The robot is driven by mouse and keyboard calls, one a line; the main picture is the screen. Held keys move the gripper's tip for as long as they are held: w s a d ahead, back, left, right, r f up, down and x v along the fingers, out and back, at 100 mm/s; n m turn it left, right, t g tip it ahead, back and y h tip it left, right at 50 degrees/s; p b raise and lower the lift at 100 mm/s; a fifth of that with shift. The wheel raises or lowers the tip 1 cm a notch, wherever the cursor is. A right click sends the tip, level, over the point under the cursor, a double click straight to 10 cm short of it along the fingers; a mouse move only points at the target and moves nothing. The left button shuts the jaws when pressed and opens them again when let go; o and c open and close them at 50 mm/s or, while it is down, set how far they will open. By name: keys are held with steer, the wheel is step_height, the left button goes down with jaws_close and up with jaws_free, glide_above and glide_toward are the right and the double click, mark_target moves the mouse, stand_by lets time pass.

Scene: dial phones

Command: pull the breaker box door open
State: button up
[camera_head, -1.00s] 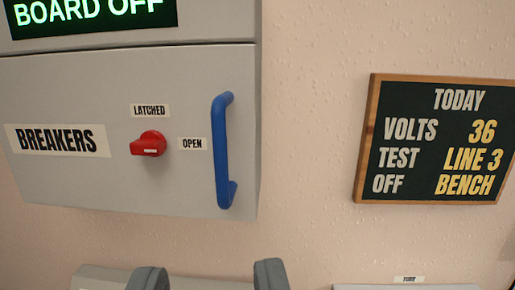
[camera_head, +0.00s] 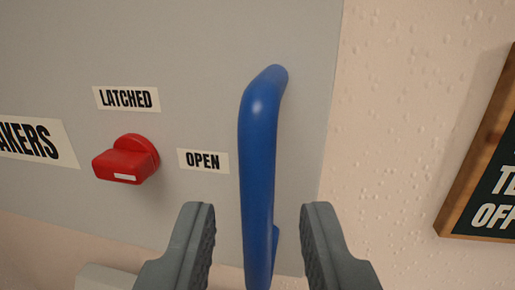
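The grey breaker box door (camera_head: 200,50) fills the left and middle of the view and looks shut. Its upright blue handle (camera_head: 258,150) is near the door's right edge. My gripper (camera_head: 258,240) is open, one finger on each side of the handle's lower part, with visible gaps to both. The handle's lowest end is partly cut off by the frame.
A wood-framed dark sign (camera_head: 490,190) hangs on the textured pink wall (camera_head: 400,120) at right. A pale box top (camera_head: 105,278) shows at the lower left. The wall between door and sign is clear.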

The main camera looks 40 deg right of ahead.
mark_target(258, 216)
steer(key=shift+x, duration=1.7)
jaws_close()
